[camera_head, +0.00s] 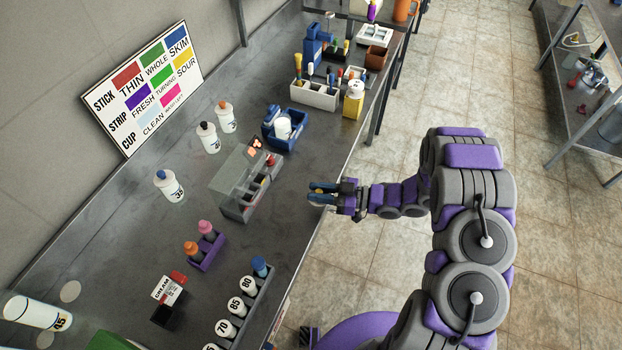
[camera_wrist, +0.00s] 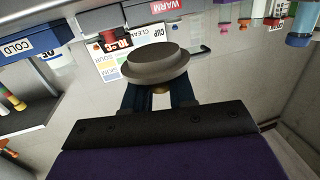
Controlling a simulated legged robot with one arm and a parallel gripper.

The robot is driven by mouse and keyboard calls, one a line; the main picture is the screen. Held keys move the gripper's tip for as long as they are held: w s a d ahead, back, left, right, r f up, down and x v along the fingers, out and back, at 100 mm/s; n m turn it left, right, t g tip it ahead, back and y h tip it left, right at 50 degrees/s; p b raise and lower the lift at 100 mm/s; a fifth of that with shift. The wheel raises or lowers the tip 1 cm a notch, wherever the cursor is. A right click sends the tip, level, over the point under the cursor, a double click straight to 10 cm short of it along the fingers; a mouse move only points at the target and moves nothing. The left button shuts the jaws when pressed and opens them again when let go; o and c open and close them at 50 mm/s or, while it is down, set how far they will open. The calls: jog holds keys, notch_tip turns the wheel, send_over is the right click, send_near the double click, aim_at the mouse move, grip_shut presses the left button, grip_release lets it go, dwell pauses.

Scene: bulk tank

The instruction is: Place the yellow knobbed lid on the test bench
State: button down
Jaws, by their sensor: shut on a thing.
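My gripper (camera_head: 322,190) is at the front edge of the metal test bench (camera_head: 140,235), beside the grey clear-topped box. It is shut on a small lid, of which a little yellow shows between the fingers in the head view. In the wrist view the lid (camera_wrist: 155,62) is a round, flanged disc that looks grey-brown in shade, beyond the fingertips (camera_wrist: 160,92). A bit of its yellowish knob (camera_wrist: 160,90) shows between the two blue fingers. I cannot tell whether the lid touches the bench.
The grey clear-topped box (camera_head: 236,210) stands left of my gripper. A blue holder (camera_head: 283,130), a white rack (camera_head: 315,95) and a yellow block (camera_head: 352,105) stand farther back. A numbered bottle rack (camera_head: 240,310) and purple holder (camera_head: 207,250) are nearer. Bare bench lies between them.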

jog(key=w+a, duration=0.1)
jog(key=w, duration=0.1)
jog(key=w+a, duration=0.1)
jog(key=w, duration=0.2)
jog(key=w+a+f+b, duration=0.1)
jog(key=w, duration=0.1)
jog(key=shift+w, duration=0.4)
notch_tip(320, 180, down, 3)
jog(key=shift+f+b, duration=0.2)
jog(key=shift+b, duration=0.35)
jog(key=shift+a, duration=0.1)
jog(key=c, duration=0.9)
grip_release()
jog(key=shift+c, duration=0.2)
